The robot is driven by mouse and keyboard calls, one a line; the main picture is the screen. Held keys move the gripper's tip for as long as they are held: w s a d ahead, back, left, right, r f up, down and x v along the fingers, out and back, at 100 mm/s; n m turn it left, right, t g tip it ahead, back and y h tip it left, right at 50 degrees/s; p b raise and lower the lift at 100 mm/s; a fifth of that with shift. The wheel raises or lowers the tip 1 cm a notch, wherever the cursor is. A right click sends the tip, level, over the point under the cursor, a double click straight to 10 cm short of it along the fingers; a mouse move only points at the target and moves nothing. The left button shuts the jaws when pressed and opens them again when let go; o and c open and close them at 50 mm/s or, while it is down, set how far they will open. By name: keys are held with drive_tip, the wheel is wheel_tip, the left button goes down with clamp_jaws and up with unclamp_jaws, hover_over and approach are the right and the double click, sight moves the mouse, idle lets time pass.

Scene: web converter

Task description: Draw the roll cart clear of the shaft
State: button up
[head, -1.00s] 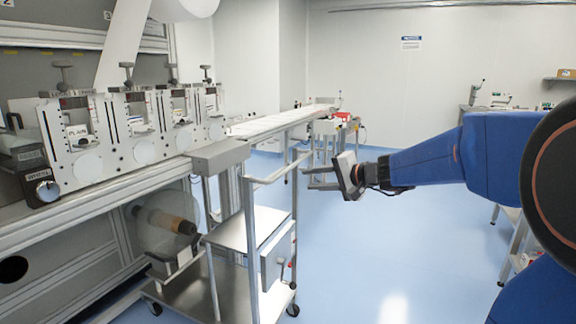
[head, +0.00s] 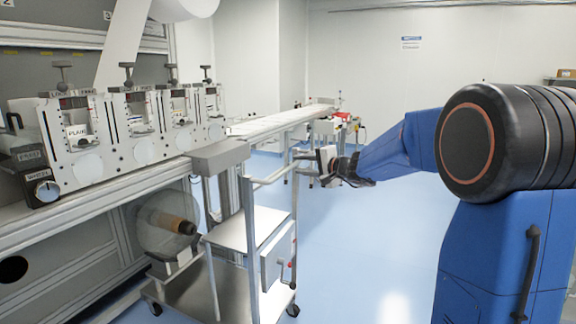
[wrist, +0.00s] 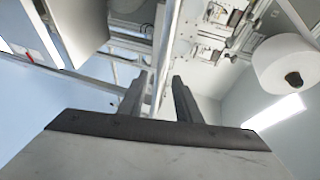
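The roll cart (head: 248,226) is a steel frame on castors with a shelf, an upright post and a handle bar (head: 272,172) at its right side. It stands in front of the machine, beside the brown-cored shaft (head: 172,222) with its clear round disc. My gripper (head: 302,155) is at the right end of the handle bar. In the wrist view my gripper (wrist: 160,78) is open, with a pale bar (wrist: 167,50) showing between its two dark fingers. I cannot tell whether the fingers touch the bar.
The machine (head: 130,130) with several clamp stations fills the left. A white conveyor (head: 275,122) runs back behind the cart. A bench with a red item (head: 342,116) stands beyond. The blue floor (head: 370,240) right of the cart is clear.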

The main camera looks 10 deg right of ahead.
drive_tip(key=x, duration=0.7)
drive_tip(key=shift+w, duration=0.15)
drive_tip(key=shift+a, duration=0.15)
clamp_jaws()
